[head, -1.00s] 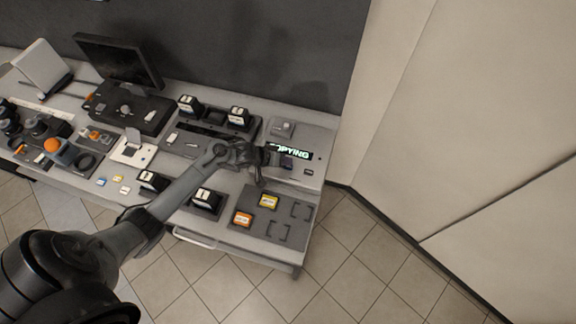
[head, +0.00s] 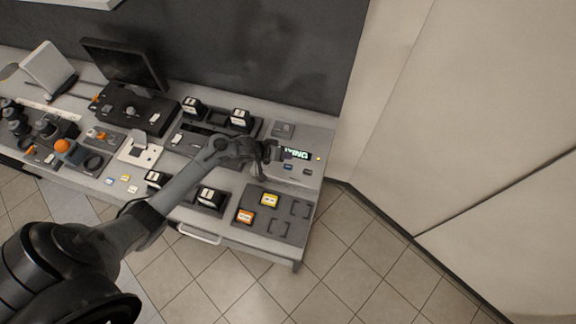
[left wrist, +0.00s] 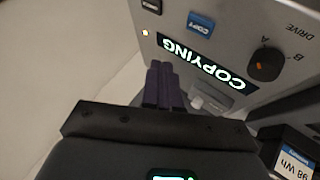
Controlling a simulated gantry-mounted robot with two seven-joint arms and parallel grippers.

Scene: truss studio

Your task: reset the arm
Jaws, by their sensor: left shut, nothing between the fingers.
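My left gripper (head: 272,152) is shut and empty, over the right part of the bench, just in front of a lit green-on-black display (head: 297,154). It hides the left part of that display in the head view. In the left wrist view the dark purplish fingers (left wrist: 165,86) are closed together, beside the display reading COPYING (left wrist: 201,61). Near it are a blue COPY button (left wrist: 201,23), a black knob with an orange mark (left wrist: 265,65) and a small lit amber lamp (left wrist: 145,32). Whether the fingers touch the panel I cannot tell. My right gripper is not in view.
Black battery-like blocks (head: 240,119) stand in docks behind and before my arm. A monitor (head: 123,65) stands at back left. Floor right of the bench is clear.

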